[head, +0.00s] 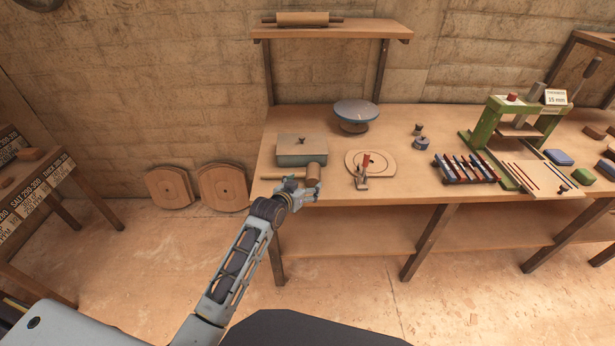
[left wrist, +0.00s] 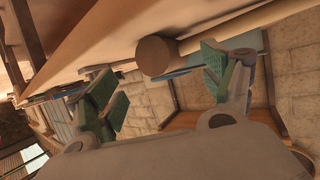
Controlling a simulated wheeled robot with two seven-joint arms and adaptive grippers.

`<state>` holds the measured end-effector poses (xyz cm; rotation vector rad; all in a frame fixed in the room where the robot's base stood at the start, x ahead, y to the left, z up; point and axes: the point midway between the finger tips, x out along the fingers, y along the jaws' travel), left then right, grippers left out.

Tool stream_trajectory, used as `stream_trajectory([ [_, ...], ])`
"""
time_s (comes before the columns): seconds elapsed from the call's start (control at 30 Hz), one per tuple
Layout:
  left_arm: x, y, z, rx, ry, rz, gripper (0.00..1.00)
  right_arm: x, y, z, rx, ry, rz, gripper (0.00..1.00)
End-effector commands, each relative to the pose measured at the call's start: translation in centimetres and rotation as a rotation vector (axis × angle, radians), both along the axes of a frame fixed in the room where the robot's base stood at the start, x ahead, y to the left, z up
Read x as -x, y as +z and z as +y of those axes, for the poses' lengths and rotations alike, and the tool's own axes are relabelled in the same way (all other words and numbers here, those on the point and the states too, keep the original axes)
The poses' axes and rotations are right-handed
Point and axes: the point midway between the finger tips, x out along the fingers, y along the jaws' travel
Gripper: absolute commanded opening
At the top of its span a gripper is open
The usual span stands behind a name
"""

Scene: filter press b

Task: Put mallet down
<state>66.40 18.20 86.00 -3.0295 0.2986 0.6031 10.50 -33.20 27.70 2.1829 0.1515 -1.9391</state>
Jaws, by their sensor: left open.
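The wooden mallet (head: 313,175) lies at the front left of the workbench (head: 400,190), its head to the right and its handle pointing left. My left gripper (head: 303,190) is at the bench's front edge, right by the mallet head. In the left wrist view the round end of the mallet (left wrist: 154,56) shows between the spread green-padded fingers of my left gripper (left wrist: 160,76). The fingers are open and hold nothing. Whether they touch the mallet I cannot tell. My right gripper is not in view.
Behind the mallet is a grey lidded box (head: 301,152). To its right are a round board (head: 370,155) with a small red-handled clamp, and a grey dish (head: 356,112). A rack of dark bars (head: 465,168) and a green press (head: 520,125) stand further right.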

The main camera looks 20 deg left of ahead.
Motion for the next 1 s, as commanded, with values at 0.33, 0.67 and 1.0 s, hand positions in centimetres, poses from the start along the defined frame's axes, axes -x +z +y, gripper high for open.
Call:
stream_trajectory([
  [0.33, -0.1, 0.0, 0.0, 0.000, 0.000, 0.000, 0.82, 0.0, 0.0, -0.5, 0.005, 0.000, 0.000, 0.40],
  [0.67, -1.8, -0.9, -0.6, 0.000, 0.000, 0.000, 0.82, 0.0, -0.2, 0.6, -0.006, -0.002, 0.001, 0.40],
  [1.0, -4.1, -2.0, -1.2, 0.000, 0.000, 0.000, 0.82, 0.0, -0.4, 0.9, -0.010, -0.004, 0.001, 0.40],
])
